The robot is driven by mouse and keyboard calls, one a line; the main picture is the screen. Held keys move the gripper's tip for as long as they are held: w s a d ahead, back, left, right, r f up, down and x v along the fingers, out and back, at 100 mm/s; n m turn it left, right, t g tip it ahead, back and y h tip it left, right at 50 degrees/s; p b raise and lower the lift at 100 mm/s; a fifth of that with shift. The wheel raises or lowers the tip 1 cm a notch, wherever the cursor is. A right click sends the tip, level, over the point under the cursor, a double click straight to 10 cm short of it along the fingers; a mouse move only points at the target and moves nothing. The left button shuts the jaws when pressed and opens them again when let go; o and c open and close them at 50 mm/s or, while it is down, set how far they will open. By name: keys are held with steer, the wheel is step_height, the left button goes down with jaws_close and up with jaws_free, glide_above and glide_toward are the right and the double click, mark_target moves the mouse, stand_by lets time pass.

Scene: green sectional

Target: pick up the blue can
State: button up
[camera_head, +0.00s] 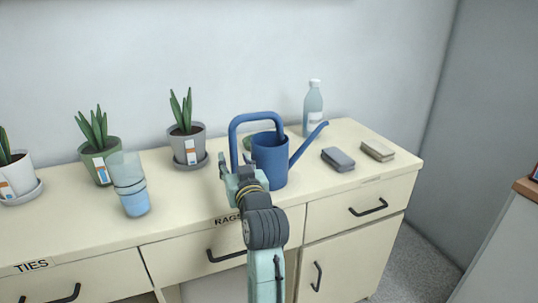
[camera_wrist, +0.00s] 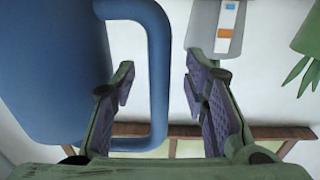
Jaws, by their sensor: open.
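The blue can is a watering can (camera_head: 269,162) with a long spout to the right and a looped handle to the left. It stands upright on the cream counter (camera_head: 330,195). My gripper (camera_head: 237,172) is at the can's left, in front of the handle's lower part. In the wrist view, which is upside down, the can's body (camera_wrist: 55,75) fills the left side. The handle's upright bar passes between the open fingers of my gripper (camera_wrist: 158,85). I see a gap on both sides of the bar, and the fingers are not closed on it.
A potted plant (camera_head: 187,140) stands left of the can, with stacked blue tumblers (camera_head: 133,190) nearer the front. A bottle (camera_head: 312,108) stands behind right. Two small blocks, one dark grey (camera_head: 338,159) and one grey-brown (camera_head: 378,150), lie to the right.

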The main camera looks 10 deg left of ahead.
steer(key=shift+x, duration=0.8)
steer(key=shift+c, duration=0.3)
jaws_close()
steer(key=shift+r, duration=0.1)
